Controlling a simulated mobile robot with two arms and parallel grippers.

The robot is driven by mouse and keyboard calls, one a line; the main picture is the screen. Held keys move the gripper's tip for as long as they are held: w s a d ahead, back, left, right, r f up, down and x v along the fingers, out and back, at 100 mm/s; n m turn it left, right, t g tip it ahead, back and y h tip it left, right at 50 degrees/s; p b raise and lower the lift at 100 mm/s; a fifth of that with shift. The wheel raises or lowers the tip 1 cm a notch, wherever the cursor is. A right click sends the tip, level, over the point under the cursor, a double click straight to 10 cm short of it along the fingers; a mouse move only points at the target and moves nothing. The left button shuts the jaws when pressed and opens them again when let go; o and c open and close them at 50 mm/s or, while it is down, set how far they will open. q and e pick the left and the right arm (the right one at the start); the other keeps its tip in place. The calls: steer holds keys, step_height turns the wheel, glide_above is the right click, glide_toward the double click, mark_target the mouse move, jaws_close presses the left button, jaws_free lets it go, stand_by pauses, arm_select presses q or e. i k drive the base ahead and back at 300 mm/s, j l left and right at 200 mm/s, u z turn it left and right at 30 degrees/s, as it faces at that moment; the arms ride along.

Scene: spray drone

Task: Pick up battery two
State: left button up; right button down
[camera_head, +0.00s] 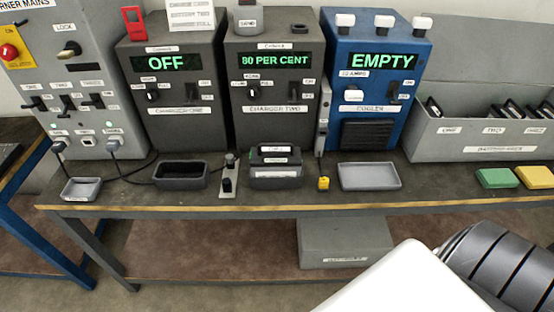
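A dark block (276,170) with pale labels, which looks like a battery, sits upright in front of charger two (273,80). Its lettering is too small to read surely. Charger two's display reads 80 PER CENT. A grey open case (485,140) at the right has labels that seem to read one, two and three, with dark items (511,109) partly showing behind them. I cannot tell for sure which item is battery two. Neither gripper shows; a white and dark link of mine fills the lower right.
Charger one (170,85) reads OFF, with an empty dark dock (180,186) before it. The blue cooler (373,80) reads EMPTY, with an empty grey tray (370,189) before it. A small yellow object (323,183), green block (497,178) and yellow block (535,177) sit near the bench edge.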

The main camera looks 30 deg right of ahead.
mark_target(268, 159)
steer(key=i+j+z, duration=0.25)
steer(key=i+j, duration=0.25)
steer(key=i, duration=0.15)
steer(key=i+j+z, duration=0.3)
steer(key=i+j, duration=0.25)
